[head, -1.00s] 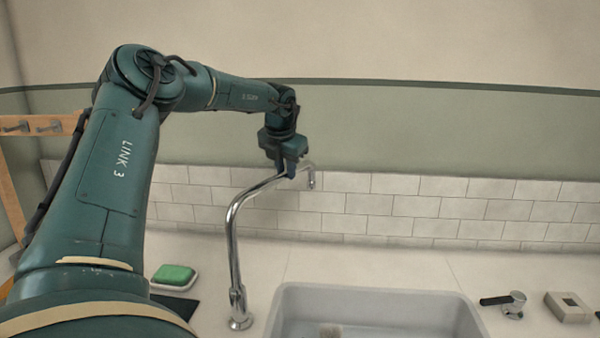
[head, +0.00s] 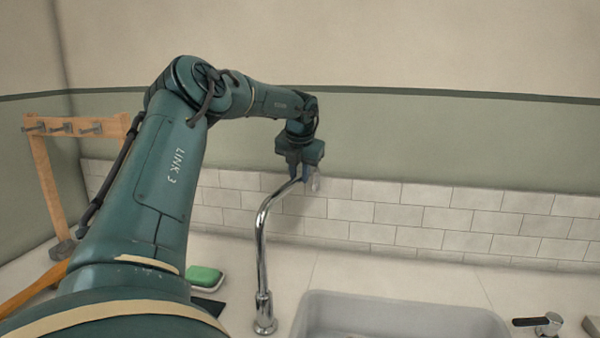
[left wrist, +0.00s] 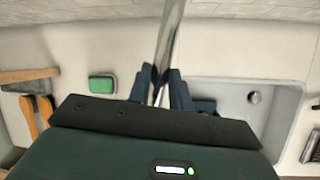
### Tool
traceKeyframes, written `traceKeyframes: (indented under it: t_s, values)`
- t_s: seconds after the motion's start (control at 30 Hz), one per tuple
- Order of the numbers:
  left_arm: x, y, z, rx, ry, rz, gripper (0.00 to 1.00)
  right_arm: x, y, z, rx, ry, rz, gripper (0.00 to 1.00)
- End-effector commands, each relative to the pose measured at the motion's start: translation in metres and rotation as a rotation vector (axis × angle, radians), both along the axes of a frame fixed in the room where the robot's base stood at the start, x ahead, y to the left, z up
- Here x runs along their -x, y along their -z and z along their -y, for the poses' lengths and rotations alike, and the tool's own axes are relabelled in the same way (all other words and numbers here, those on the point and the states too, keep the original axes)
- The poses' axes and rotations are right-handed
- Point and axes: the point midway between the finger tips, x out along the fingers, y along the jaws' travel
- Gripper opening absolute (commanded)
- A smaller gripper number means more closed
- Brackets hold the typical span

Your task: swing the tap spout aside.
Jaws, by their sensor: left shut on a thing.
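The chrome tap spout (head: 262,235) rises from its base (head: 264,314) on the counter, left of the sink, then bends over to the right and toward the tiled wall. My left gripper (head: 303,178) is at the spout's far part, near its outlet end, and is shut on it. In the left wrist view the spout (left wrist: 168,42) runs between the two dark fingers (left wrist: 163,88). The gripper partly hides the outlet end in the head view. My right gripper is not in view.
The pale sink (head: 400,312) lies right of the tap, with a black-handled lever (head: 545,324) beyond it. A green sponge (head: 204,276) sits on a white dish to the left. A wooden rack with hooks (head: 75,128) stands farther left. The tiled wall (head: 400,220) is behind.

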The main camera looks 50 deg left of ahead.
Motion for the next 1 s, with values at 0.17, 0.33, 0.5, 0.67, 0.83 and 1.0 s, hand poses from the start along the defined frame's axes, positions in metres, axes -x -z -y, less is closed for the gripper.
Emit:
traceKeyframes:
  t_s: [0.17,0.33,0.5,0.67,0.83,1.0]
  values:
    - [0.0,0.001,0.0,0.0,0.001,-0.002,0.34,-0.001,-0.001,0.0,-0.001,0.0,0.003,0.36]
    - [0.0,0.001,0.0,0.0,0.001,-0.002,0.42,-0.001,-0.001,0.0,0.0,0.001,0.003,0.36]
    - [0.0,0.0,0.0,0.001,0.002,-0.001,0.42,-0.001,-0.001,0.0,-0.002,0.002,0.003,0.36]
    - [0.002,-0.012,0.005,0.0,0.003,0.002,0.42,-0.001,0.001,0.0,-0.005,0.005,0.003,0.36]
    - [0.011,-0.042,0.017,-0.002,0.004,0.003,0.42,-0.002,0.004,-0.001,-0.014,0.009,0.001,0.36]
    - [0.021,-0.078,0.03,-0.002,0.003,0.003,0.42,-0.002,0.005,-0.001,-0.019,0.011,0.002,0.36]
